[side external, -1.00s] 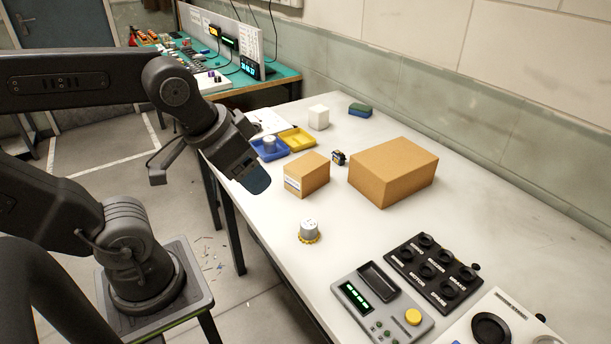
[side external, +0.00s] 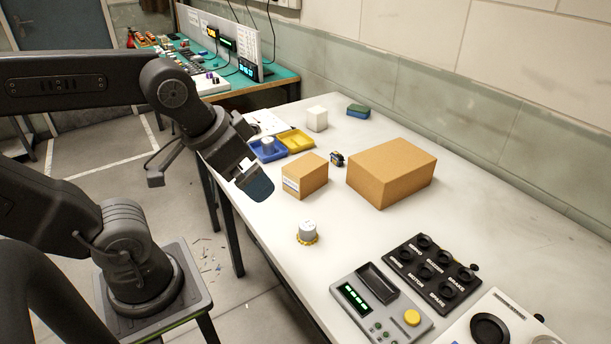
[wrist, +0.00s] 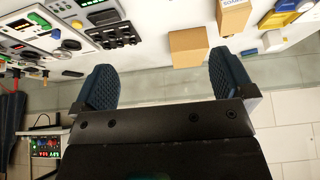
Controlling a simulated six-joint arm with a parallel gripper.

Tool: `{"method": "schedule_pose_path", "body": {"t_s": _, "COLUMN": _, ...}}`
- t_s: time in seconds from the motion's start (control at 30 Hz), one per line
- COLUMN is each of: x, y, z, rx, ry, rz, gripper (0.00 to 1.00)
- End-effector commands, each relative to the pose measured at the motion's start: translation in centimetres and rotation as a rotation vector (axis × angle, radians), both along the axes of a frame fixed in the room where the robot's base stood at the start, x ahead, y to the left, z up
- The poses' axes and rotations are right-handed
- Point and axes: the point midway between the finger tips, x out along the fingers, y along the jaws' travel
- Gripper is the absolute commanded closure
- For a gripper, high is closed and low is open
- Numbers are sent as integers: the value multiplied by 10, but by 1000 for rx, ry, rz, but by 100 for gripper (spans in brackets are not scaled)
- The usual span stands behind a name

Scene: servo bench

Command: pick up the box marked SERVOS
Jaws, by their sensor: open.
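The SERVOS box is a small brown carton (side external: 310,177) with a white label on its front left face, standing on the white bench in the side view. In the wrist view the small carton (wrist: 233,15) shows at the top, its label reading SERVOS upside down. A larger plain brown box (side external: 393,172) stands to its right and also shows in the wrist view (wrist: 188,46). My gripper (side external: 256,186) is open and empty, left of the small carton in the side view and apart from it. In the wrist view its two fingers (wrist: 164,72) are spread wide.
A silver motor with a yellow base (side external: 307,233) stands in front of the carton. Blue (side external: 262,158) and yellow (side external: 303,146) trays lie behind it. A small dark servo (side external: 337,159) sits between the boxes. A grey device (side external: 383,308) and black socket panel (side external: 434,270) are at the front right.

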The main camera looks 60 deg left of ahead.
Motion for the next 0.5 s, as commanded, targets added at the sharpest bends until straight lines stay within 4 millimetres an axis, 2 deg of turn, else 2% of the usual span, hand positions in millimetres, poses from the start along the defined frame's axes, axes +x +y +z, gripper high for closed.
{"method": "schedule_pose_path", "body": {"t_s": 0.17, "x": 5, "y": 2, "z": 2, "rx": 2, "ry": 8, "rz": 5, "gripper": 0}}
{"method": "schedule_pose_path", "body": {"t_s": 0.27, "x": 22, "y": 9, "z": 6, "rx": 6, "ry": 36, "rz": 23, "gripper": 0}}
{"method": "schedule_pose_path", "body": {"t_s": 0.37, "x": 51, "y": 22, "z": 11, "rx": 12, "ry": 82, "rz": 48, "gripper": 0}}
{"method": "schedule_pose_path", "body": {"t_s": 0.5, "x": 100, "y": 50, "z": 10, "rx": 13, "ry": 155, "rz": 88, "gripper": 0}}
